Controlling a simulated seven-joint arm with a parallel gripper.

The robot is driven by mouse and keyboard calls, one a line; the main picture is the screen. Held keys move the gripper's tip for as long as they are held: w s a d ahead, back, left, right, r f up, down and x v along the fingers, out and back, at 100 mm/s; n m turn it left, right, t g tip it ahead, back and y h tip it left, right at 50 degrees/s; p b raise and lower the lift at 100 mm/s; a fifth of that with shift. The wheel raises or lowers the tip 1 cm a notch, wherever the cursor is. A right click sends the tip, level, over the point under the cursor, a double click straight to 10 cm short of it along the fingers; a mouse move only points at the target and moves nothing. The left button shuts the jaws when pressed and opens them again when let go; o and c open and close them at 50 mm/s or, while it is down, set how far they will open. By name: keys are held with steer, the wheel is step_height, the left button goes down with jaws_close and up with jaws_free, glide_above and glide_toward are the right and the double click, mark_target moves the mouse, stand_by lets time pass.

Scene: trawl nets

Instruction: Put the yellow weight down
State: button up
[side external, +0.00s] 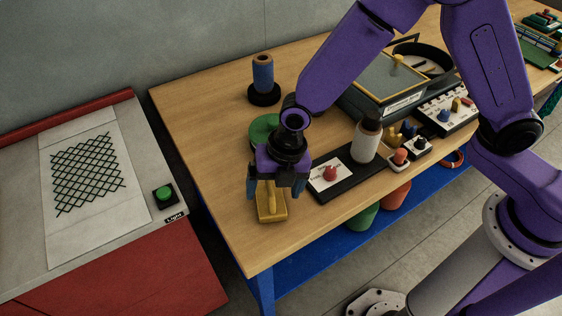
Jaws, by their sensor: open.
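The yellow weight (271,206) is a block with a raised handle bar on top. It appears to rest flat on the wooden table (215,150) near the table's front left edge. My gripper (276,193) points down right over the weight. Its two blue fingers are apart, one on each side of the weight's handle. Whether a finger touches the weight cannot be told from this view. My gripper's body hides the far end of the weight.
A green disc (264,128) lies behind my gripper, and a blue spool (263,77) stands farther back. A dark tray (340,187) with a red-knobbed piece and a white bottle (366,140) is close on the right. A light table (60,235) with a net drawing stands left.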

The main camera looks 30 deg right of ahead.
mark_target(284, 198)
step_height(284, 198, up, 10)
steer(key=d, duration=0.2)
steer(key=s+d+r+m, duration=0.2)
steer(key=s+d+m, duration=0.7)
steer(key=d, duration=0.3)
steer(key=s+d+r+m+h, duration=0.1)
steer(key=s+d+r+m, duration=0.1)
steer(key=s+d+m, duration=0.7)
steer(key=s+d, duration=0.1)
steer(key=d, duration=0.3)
steer(key=shift+r+m+g+h, duration=0.3)
steer(key=shift+m, duration=0.1)
